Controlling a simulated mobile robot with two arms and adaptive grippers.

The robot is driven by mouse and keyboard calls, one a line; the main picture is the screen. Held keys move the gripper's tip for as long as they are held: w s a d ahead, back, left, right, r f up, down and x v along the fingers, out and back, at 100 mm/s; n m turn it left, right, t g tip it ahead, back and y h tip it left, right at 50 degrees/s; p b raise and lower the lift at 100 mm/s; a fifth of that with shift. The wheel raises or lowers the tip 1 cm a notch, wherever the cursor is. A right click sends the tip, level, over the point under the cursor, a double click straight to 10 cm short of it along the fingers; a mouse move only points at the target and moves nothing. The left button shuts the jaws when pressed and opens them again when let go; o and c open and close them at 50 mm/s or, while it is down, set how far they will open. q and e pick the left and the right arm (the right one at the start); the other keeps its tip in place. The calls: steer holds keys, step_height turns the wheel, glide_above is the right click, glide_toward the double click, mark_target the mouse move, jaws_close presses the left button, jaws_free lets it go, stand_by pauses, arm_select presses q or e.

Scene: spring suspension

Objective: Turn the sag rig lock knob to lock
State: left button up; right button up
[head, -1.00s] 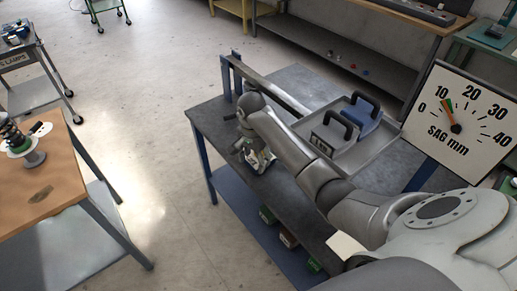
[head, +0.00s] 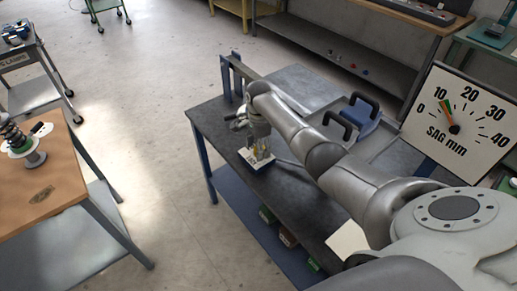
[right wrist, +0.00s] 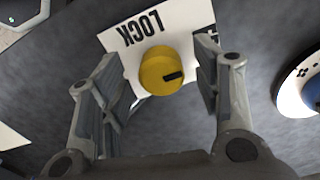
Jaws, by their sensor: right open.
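The lock knob (right wrist: 160,70) is a round yellow knob with a black mark that points to the right in the right wrist view. It sits on a white plate (right wrist: 118,40) printed LOCK, which appears upside down there; other lettering at the right is partly hidden by a finger. My right gripper (right wrist: 158,85) is open, with one finger on each side of the knob and gaps between. In the head view, my right gripper (head: 259,147) points down over the white plate (head: 246,155) on the dark bench. My left gripper is out of view.
A SAG mm dial board (head: 463,125) stands at the right, its pointer near 10. Weights with black handles (head: 360,112) lie behind my arm. A wooden table (head: 45,190) with a spring unit (head: 25,145) stands left, across open floor.

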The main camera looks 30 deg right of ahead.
steer(key=shift+f, duration=0.7)
steer(key=c, duration=1)
